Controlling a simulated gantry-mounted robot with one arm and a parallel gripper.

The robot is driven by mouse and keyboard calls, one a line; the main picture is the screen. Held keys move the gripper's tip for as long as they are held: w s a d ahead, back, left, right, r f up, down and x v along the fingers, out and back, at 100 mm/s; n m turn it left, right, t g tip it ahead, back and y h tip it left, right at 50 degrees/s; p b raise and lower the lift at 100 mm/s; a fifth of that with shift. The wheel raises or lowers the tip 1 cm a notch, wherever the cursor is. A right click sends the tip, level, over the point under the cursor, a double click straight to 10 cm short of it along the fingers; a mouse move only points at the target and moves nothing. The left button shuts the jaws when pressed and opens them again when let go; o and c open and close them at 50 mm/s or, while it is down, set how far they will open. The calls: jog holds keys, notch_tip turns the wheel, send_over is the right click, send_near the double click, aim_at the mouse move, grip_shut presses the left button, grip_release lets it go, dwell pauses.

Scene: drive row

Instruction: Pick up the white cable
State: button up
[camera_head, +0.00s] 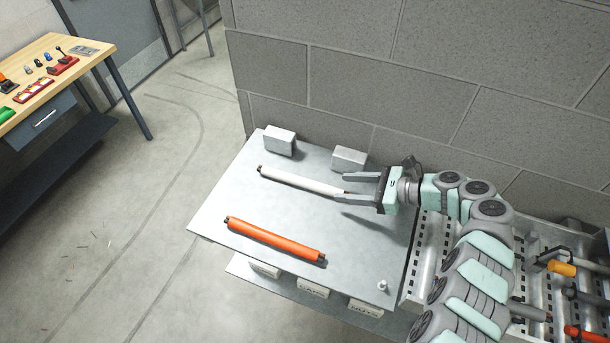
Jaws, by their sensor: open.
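The white cable (302,182) is a straight, rod-like piece with dark ends, lying on the grey metal shelf (225,195) near the wall. My gripper (344,188) comes in from the right with its two fingers spread and pointing left. The fingertips are at the right end of the white cable, one on its far side and one on its near side in the picture. I cannot tell whether they touch it or how high above the shelf they are. The cable's right tip is partly hidden by the gripper.
A thicker orange cable (273,240) lies on the shelf nearer the front. Two pale blocks, one at the left (280,140) and one at the right (349,158), stand by the wall (340,75). A workbench (62,60) stands far left.

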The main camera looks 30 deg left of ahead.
aim_at(323, 186)
jog(key=x, duration=0.2)
jog(key=shift+s+a+f, duration=0.1)
jog(key=shift+s+a, duration=0.15)
jog(key=shift+a, duration=0.1)
jog(key=shift+p+x, duration=0.4)
jog(key=shift+x, duration=2.4)
jog(key=shift+w, duration=0.2)
jog(key=shift+c, duration=0.4)
grip_shut()
